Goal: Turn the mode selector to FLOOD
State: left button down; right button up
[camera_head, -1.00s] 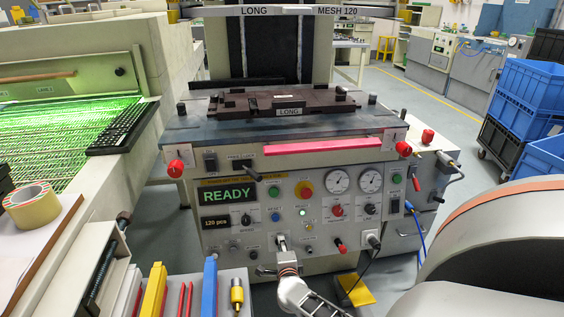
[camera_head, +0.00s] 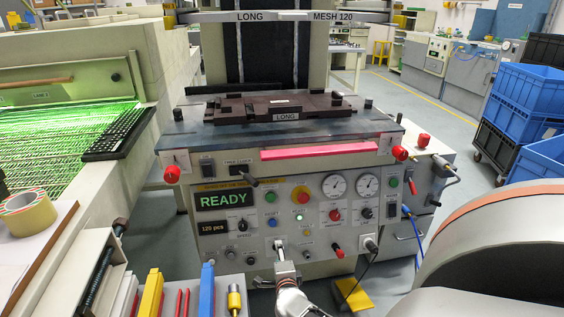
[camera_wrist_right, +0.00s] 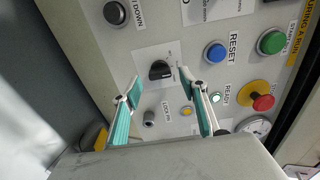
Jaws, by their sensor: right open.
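The mode selector looks to be the black knob (camera_wrist_right: 160,70) on a white label plate in the right wrist view. The label's small print is too blurred to read, so I cannot tell its setting. My right gripper (camera_wrist_right: 160,78) is open, its teal-padded fingers to either side of the knob in the picture. I cannot tell whether they touch it. In the head view my right gripper (camera_head: 280,244) is at the lower panel, below the blue RESET button (camera_head: 272,222), and covers the knob. My left gripper is not in view.
Near the knob are a key lock (camera_wrist_right: 149,118), a black button (camera_wrist_right: 115,12) and a green START button (camera_wrist_right: 271,41). A red-and-yellow stop button (camera_head: 302,194) and gauges sit higher. The display (camera_head: 226,200) reads READY. A tray with coloured bars (camera_head: 150,295) stands lower left.

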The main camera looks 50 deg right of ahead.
jog(key=v, duration=0.9)
jog(key=shift+s+a, duration=0.2)
jog(key=shift+a, duration=0.05)
jog(key=shift+r, duration=0.1)
